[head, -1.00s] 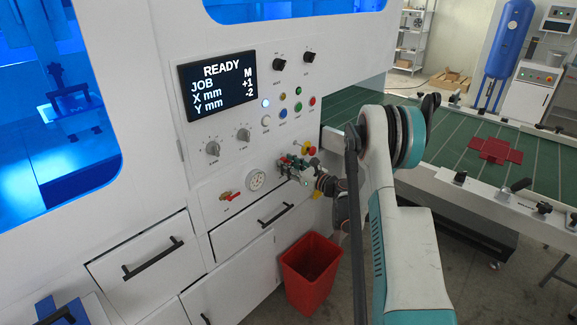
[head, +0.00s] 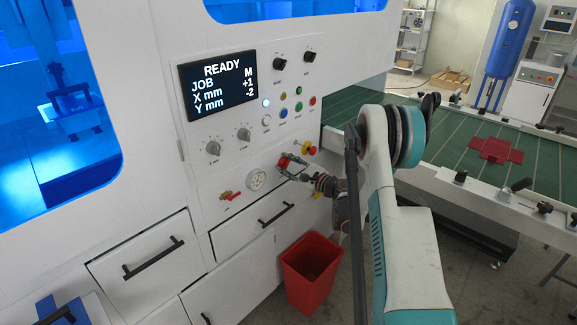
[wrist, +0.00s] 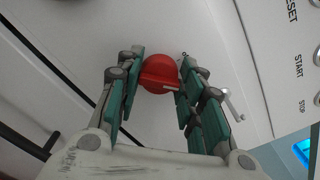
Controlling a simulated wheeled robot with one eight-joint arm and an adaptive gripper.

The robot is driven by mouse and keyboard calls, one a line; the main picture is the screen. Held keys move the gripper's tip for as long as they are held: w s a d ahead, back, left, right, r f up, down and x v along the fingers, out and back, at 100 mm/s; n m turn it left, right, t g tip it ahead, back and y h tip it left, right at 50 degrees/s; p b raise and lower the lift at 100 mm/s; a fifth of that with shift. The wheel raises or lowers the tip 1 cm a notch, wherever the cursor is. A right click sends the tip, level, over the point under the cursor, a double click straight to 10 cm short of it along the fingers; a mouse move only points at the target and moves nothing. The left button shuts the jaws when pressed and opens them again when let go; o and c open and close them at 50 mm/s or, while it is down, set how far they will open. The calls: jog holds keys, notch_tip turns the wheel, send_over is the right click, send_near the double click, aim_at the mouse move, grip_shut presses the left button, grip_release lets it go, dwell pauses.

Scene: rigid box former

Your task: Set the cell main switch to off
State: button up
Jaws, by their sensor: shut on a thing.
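The main switch is a round red rotary knob with a raised bar and a white mark. In the wrist view the red knob (wrist: 158,72) sits between the fingertips of my gripper (wrist: 161,66), which is shut on it. The bar lies roughly across the picture, with its white mark toward the right finger. Part of a printed label shows by the right fingertip, too small to read fully. In the head view my gripper (head: 288,164) is at the machine's front panel, with the red knob (head: 283,160) partly hidden by the fingers.
A red and yellow stop button (head: 311,150) is close right of my gripper. A gauge (head: 256,180) and a red-handled valve (head: 230,195) are to the left. The display (head: 218,90) reads READY. A drawer handle (head: 276,213) and red bin (head: 311,272) are below.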

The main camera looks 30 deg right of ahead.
jog(key=n, duration=0.4)
jog(key=shift+f+n, duration=0.1)
jog(key=shift+n, duration=0.3)
jog(key=shift+a+f+n, duration=0.1)
jog(key=shift+n, duration=2.2)
jog(key=o, duration=1)
jog(key=shift+o, duration=0.2)
jog(key=v, duration=1.2)
